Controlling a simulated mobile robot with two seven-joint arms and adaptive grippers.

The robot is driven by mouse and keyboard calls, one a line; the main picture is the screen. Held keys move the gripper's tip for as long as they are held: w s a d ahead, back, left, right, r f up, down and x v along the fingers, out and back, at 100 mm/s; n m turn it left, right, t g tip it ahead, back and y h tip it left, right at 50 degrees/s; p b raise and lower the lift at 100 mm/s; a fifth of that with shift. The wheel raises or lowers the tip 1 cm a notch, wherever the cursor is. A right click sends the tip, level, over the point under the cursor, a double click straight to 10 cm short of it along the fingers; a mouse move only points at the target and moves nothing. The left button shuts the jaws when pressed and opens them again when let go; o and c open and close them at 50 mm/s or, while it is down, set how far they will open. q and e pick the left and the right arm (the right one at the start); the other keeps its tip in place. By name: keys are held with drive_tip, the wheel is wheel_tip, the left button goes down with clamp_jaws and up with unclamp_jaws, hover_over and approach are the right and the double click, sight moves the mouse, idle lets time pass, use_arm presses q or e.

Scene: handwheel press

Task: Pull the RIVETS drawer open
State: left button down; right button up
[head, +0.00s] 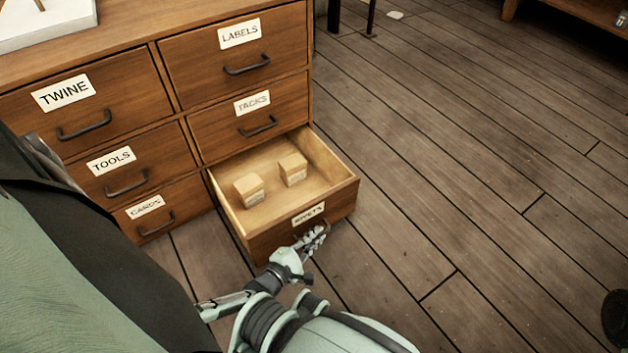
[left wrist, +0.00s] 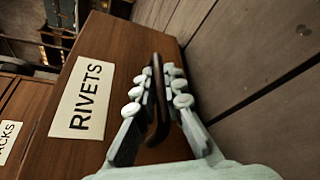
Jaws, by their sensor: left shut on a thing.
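The RIVETS drawer (head: 262,238) is the bottom right one of the cabinet and stands pulled out, with its inside showing. Two small light boxes (head: 249,189) lie in it, apart from each other. Its RIVETS label (left wrist: 84,97) shows large in the left wrist view. My left gripper (head: 316,238) is at the drawer's front, below the label. In the left wrist view my left gripper (left wrist: 160,88) has its fingers on both sides of the dark handle (left wrist: 158,115) and is shut on it. My right gripper is not in view.
The wooden cabinet (head: 180,62) also has closed drawers labelled TWINE, TOOLS, CARDS, LABELS and TACKS. The plank floor (head: 470,160) to the right of the open drawer is clear. A dark round object (head: 616,318) is at the lower right edge.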

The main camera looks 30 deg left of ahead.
use_arm(q)
drive_tip(key=shift+d, duration=0.1)
drive_tip(key=c, duration=1.9)
unclamp_jaws()
drive_tip(key=shift+r, duration=5.1)
